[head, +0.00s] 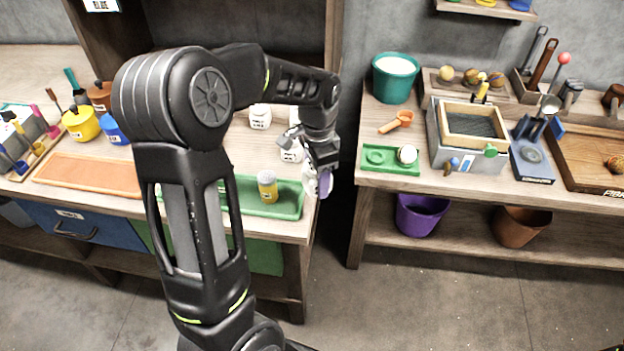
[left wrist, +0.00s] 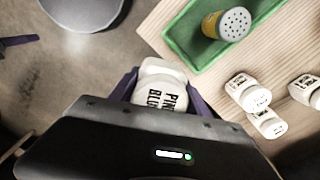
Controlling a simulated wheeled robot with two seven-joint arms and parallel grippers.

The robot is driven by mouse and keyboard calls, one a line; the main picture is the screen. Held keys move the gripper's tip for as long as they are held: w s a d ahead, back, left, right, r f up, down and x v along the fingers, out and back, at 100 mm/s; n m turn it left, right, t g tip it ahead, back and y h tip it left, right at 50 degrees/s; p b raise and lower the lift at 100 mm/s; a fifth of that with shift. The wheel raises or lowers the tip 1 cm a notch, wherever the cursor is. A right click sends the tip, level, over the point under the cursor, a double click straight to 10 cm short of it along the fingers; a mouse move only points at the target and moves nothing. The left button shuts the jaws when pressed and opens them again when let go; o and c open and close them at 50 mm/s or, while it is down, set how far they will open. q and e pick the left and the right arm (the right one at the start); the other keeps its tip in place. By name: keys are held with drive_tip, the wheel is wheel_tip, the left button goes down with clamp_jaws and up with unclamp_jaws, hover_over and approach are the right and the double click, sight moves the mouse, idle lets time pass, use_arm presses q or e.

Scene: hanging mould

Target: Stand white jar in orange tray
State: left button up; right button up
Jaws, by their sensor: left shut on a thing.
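My left gripper (head: 320,182) is shut on a white jar (left wrist: 162,88) with dark lettering, held between its purple fingers in the left wrist view. In the head view the gripper hangs at the right edge of the left bench, over or near the gap between the benches, and mostly hides the held jar. The orange tray (head: 88,172) lies flat on the left bench, far to the left of the gripper. Its visible part is empty; my arm may cover its right end. My right gripper is not in view.
A green tray (head: 287,211) with a yellow shaker (head: 267,186) lies near the left bench's front edge. Other white jars (head: 260,117) stand behind it; several show in the left wrist view (left wrist: 268,123). Yellow (head: 82,126) and blue pots stand behind the orange tray.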

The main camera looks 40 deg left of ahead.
use_arm(q)
drive_tip(key=w+d+f+n, duration=0.3)
drive_tip(key=d+f+n, duration=0.2)
drive_tip(key=d+f, duration=0.8)
drive_tip(key=d, duration=0.3)
drive_tip(key=shift+w+f+n, duration=0.2)
drive_tip(key=shift+f+n, duration=0.15)
drive_tip(key=shift+n, duration=0.05)
drive_tip(key=shift+d, duration=0.1)
